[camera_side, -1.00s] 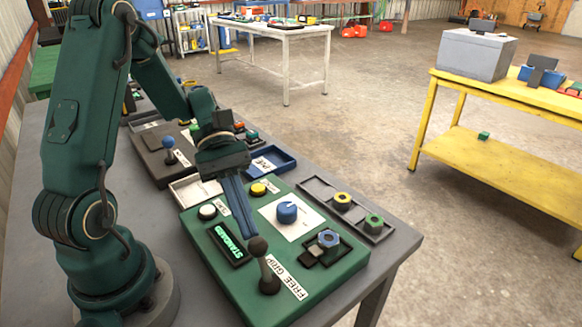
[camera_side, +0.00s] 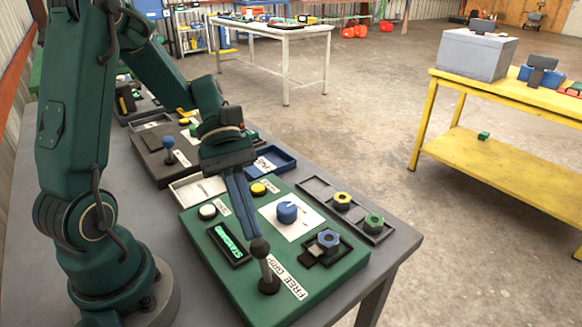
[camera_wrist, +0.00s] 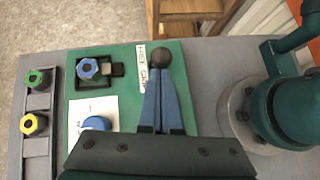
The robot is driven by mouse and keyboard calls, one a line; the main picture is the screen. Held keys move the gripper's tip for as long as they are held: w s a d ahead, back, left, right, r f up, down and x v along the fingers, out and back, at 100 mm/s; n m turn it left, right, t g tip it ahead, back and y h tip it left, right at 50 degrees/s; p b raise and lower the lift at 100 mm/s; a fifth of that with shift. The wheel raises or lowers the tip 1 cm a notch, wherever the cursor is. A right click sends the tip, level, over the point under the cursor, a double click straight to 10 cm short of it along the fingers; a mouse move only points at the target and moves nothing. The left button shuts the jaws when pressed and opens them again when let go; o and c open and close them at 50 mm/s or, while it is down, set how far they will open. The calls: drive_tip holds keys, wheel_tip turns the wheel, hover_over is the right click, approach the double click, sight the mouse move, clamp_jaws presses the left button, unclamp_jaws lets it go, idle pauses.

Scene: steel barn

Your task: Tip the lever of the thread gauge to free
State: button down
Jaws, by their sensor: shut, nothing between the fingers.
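The thread gauge is a green panel (camera_side: 220,273) on the grey bench. Its lever (camera_side: 265,267) has a dark round knob, which also shows in the wrist view (camera_wrist: 161,57). The lever leans a little toward the panel's far side, beside a label (camera_side: 290,280) reading FREE at the near end and GRIP at the far end. My gripper (camera_side: 253,236) is shut and empty, with its blue fingers pointing down at the knob's far side. In the wrist view the fingertips (camera_wrist: 160,78) are right at the knob; whether they touch it is unclear.
The panel also carries a blue knob (camera_side: 287,212), a blue hex nut (camera_side: 328,240) in a dark fixture, a lit green display (camera_side: 228,243), and white (camera_side: 207,211) and yellow (camera_side: 258,189) buttons. A tray (camera_side: 318,191) with yellow and green nuts lies to the right.

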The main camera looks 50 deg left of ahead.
sight(264, 241)
drive_tip(key=d+y, duration=0.1)
drive_tip(key=d+r+y, duration=0.1)
drive_tip(key=d+y, duration=0.1)
drive_tip(key=y, duration=0.1)
drive_tip(key=shift+d+r, duration=0.5)
drive_tip(key=shift+d, duration=1)
